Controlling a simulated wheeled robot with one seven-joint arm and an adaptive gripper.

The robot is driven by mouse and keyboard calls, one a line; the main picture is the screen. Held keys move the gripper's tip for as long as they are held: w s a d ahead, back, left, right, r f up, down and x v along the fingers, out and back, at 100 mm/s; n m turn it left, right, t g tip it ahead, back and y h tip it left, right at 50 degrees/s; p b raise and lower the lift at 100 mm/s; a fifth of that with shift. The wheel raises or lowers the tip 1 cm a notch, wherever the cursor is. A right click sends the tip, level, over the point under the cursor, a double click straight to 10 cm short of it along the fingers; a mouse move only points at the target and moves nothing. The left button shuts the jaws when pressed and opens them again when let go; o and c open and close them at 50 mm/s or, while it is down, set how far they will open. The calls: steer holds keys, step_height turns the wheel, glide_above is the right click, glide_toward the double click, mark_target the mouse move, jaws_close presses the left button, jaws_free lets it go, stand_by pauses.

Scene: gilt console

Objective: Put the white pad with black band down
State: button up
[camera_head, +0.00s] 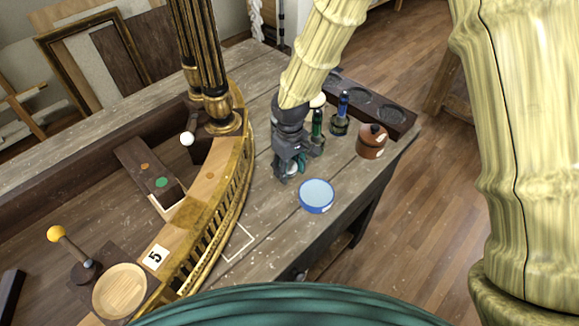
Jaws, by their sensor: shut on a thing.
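My gripper (288,172) is above the wooden table, left of the green bottle and just up and left of the blue-rimmed dish. It is shut on a small pale thing, the white pad (293,168), which shows only partly between the fingers. Its black band cannot be made out, and the dark fingers hide most of it. Whether the pad touches the table is hard to tell from this view.
A blue-rimmed dish (316,196), green bottle (318,126), blue bottle (342,108) and brown pot (371,141) stand nearby. A dark rack (397,116) lies behind. A gilt curved railing (222,204) stands left. A white outlined corner (239,243) marks clear table in front.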

mark_target(290, 166)
steer(key=shift+f, duration=0.15)
steer(key=o, duration=1.1)
steer(key=shift+o, duration=0.2)
step_height(290, 166, up, 12)
steer(key=b, duration=0.3)
steer(key=shift+r, duration=0.2)
